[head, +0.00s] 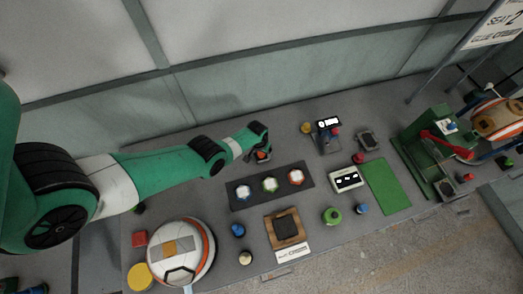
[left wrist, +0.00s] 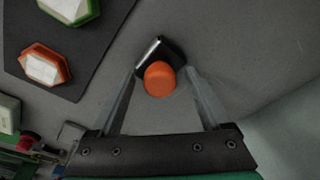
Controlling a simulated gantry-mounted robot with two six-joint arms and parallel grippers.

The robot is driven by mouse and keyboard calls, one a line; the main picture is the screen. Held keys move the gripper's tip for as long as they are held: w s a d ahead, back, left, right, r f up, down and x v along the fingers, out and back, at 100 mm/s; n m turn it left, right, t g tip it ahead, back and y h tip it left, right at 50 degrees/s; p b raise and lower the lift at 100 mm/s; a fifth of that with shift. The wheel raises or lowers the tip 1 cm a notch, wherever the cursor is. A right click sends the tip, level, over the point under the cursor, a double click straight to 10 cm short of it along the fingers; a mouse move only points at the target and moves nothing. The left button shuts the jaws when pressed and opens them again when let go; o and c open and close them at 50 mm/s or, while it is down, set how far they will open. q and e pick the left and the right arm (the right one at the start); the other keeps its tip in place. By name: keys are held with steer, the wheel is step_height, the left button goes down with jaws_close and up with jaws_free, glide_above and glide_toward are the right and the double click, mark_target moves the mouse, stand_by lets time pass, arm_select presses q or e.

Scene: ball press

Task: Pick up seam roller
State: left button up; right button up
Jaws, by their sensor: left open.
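The seam roller (left wrist: 161,79) has a round orange end and a dark, shiny metallic part. In the left wrist view it stands between the two fingers of my left gripper (left wrist: 163,72). The fingers are open on either side of it, and I cannot tell whether either one touches it. In the head view my left gripper (head: 261,148) is low over the table behind the dark strip, with a bit of the orange of the roller (head: 262,155) showing under it. My right gripper is not in view.
A dark strip (head: 234,203) with three coloured hexagonal pieces lies just in front of the gripper. A white and orange ball (head: 190,238) stands front left. A green mat (head: 387,187) and a green press (head: 425,150) are to the right. A wall panel rises behind the table.

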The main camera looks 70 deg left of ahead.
arm_select(q)
steer(key=shift+r, duration=0.1)
steer(key=shift+c, duration=0.2)
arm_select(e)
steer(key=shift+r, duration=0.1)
arm_select(q)
jaws_close()
